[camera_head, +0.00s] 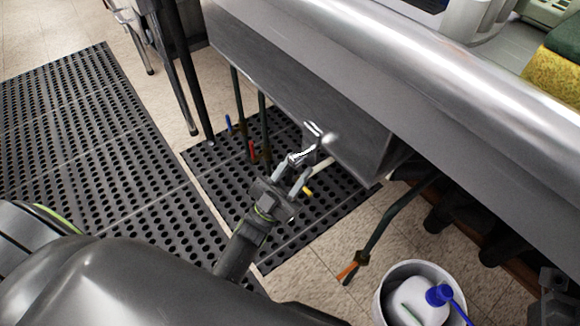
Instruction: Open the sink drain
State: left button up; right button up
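The steel sink (290,85) runs from the upper left toward the right, and its underside is partly visible. A small bright metal lever-like part (314,129) shows against the lower front of the sink; I cannot tell for sure that it is the drain handle. My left gripper (297,170) is just below this part, its two fingers apart and pointing up toward it. Whether a finger touches the part is unclear. The drain opening is hidden. A dark jointed piece (556,294) at the lower right corner may belong to my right arm; its fingers cannot be made out.
Valves with red (251,150), blue (228,124) and yellow (308,191) handles sit close to my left gripper. A white bucket (382,302) with a blue-topped bottle stands below. Black perforated mats (100,140) cover the floor.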

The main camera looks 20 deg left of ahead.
pick_arm(q)
jog(key=b+v, duration=0.1)
jog(key=v, duration=1.6)
jog(key=shift+f, duration=0.2)
jog(key=shift+s+a, duration=0.1)
